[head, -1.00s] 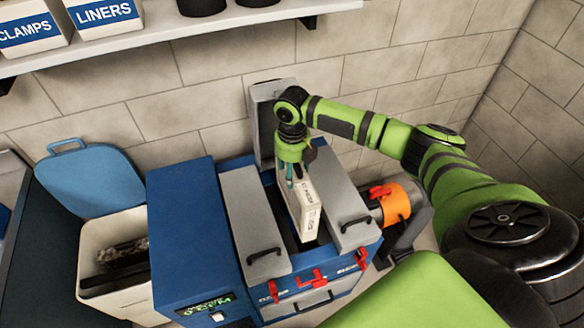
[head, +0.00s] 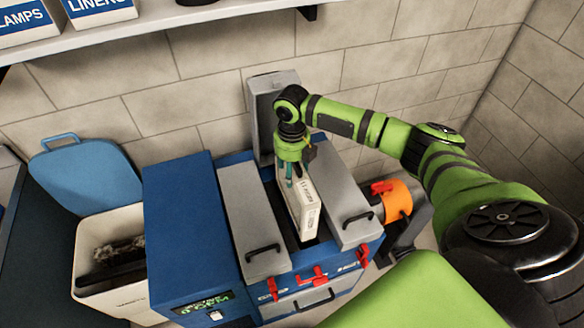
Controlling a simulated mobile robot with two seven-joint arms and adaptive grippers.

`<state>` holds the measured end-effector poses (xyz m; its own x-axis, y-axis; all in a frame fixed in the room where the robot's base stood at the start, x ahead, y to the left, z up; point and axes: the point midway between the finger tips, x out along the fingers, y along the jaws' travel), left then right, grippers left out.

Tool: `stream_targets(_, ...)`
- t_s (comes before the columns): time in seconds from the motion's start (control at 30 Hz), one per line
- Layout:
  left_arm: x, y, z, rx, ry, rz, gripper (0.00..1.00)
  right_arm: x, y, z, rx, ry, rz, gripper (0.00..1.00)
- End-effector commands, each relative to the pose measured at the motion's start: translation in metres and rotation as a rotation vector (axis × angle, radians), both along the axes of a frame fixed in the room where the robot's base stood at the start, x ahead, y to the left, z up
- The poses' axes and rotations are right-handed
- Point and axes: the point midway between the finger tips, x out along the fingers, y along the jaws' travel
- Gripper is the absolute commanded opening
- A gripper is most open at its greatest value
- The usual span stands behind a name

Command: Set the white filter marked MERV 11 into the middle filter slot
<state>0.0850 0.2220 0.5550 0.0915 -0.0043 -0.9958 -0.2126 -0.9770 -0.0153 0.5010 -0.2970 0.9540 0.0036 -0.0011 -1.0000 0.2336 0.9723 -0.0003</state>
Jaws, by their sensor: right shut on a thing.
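The white filter (head: 309,209) is held upright over the opening of the middle slot (head: 290,237), between two grey lids with black handles. Its lower part is in or right at the opening; how deep I cannot tell. Its printed label is too small to read. My right gripper (head: 295,180) is shut on the filter's far upper part, its fingers partly hidden by the filter. My left gripper is not in view.
The blue machine (head: 180,240) has a left grey lid (head: 250,215), a right grey lid (head: 340,200) and red latches (head: 313,276) in front. A raised grey lid (head: 262,110) stands behind the slot. An orange duct collar (head: 396,200) sits at right. An open bin (head: 88,225) stands at left.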

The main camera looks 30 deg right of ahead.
Motion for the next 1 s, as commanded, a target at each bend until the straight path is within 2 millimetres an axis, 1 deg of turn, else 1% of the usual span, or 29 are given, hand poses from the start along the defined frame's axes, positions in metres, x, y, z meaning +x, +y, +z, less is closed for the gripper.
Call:
stream_targets(0.17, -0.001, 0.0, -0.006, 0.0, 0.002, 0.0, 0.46, 0.0, 0.0, -0.009, 0.0, 0.0, 0.0, 0.03)
stream_targets(1.0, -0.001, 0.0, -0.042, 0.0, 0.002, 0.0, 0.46, 0.001, 0.0, -0.068, -0.001, 0.001, 0.0, 0.03)
